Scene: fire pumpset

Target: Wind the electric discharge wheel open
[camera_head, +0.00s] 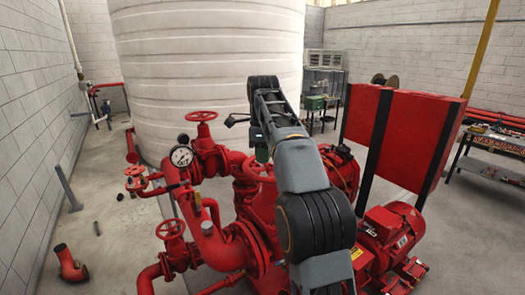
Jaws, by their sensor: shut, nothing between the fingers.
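Several red handwheels sit on the red pump piping. One wheel (201,116) tops an upright valve left of my arm, and a second wheel (171,229) is lower at the front left. A third wheel (256,173) is partly hidden behind my arm. No label shows which is the electric discharge wheel. My gripper (234,120) is small and dark at the far end of my raised arm. It is shut and empty, to the right of the upper wheel in the picture. Their distance in depth is hard to tell. My arm hides part of the pump.
A pressure gauge (182,156) stands among the pipes. A large white tank (205,60) rises behind them. A red panel with black bands (400,135) and a red motor (390,235) are at the right. Open floor (95,205) lies at the left, with a loose red elbow (70,265).

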